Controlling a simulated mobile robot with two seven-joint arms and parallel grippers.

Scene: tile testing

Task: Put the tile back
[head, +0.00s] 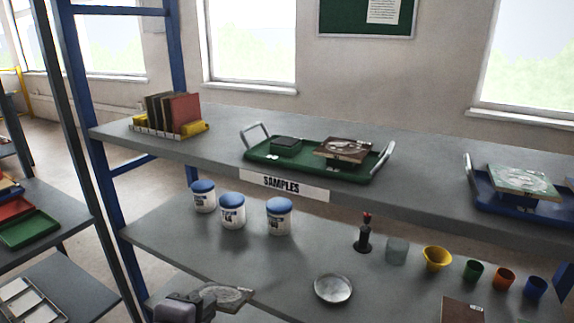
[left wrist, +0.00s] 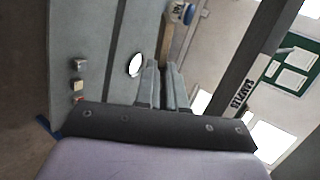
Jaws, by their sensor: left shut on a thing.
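My left gripper (head: 190,305) is at the bottom left of the head view, low in front of the lower shelf. It is shut on a grey-brown patterned tile (head: 230,296), held roughly flat by its near-left part, at the shelf's front edge. In the left wrist view, my left fingers (left wrist: 162,85) are close together; the held tile is hard to make out there. On the upper shelf, a similar brown patterned tile (head: 345,149) sits on the green tray (head: 262,158). A rack (head: 150,131) of upright tiles (head: 182,108) stands farther left. My right gripper is not in view.
Blue-lidded jars (head: 232,212), a round metal dish (head: 332,289), a dark bottle (head: 364,236) and several coloured cups (head: 437,258) stand on the lower shelf (head: 310,255). A dark tile (head: 462,310) lies at right. A blue tray (head: 485,205) holds a pale patterned tile (head: 522,182).

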